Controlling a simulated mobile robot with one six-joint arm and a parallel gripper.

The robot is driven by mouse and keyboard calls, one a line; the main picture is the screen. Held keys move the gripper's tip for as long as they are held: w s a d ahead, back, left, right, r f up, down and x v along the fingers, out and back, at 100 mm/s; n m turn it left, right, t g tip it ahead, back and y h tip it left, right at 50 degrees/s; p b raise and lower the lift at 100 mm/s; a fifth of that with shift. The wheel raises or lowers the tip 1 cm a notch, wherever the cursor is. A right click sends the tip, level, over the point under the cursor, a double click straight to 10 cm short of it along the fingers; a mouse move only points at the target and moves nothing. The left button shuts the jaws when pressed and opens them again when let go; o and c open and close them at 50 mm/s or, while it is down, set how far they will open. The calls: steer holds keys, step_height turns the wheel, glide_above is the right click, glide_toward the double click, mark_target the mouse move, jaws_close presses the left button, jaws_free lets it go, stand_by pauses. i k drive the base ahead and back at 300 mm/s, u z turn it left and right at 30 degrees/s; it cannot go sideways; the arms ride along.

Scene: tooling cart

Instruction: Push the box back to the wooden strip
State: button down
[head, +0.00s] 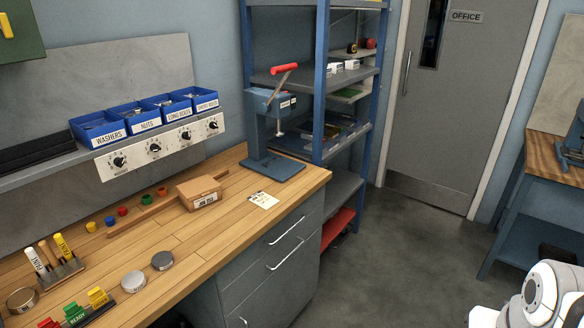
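The box (199,193) is a small brown cardboard box with a white label on its front side. It sits on the wooden bench top, toward the right part of the bench. The wooden strip (148,214) is a thin brown strip lying on the bench. It runs from the lower left of the box up to the right behind it. The box hides the strip's middle right part, and I cannot tell whether the two touch. My gripper is not in the head view; a white arm part of mine shows at the lower right.
Colored caps (122,211) lie behind the strip. A blue press (272,165) stands right of the box, with a paper card (263,200) in front. Marker holder (58,274), round tins (162,261) and colored blocks (97,297) stand at the left front. Bench in front of the box is clear.

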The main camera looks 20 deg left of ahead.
mark_target(197, 204)
steer(key=u, duration=0.5)
steer(key=i, duration=1.2)
steer(key=u, duration=1.1)
steer(key=i, duration=0.9)
steer(key=u, duration=0.5)
steer(key=k, duration=0.9)
steer(key=u, duration=0.15)
steer(key=i, duration=0.9)
steer(key=z, duration=0.05)
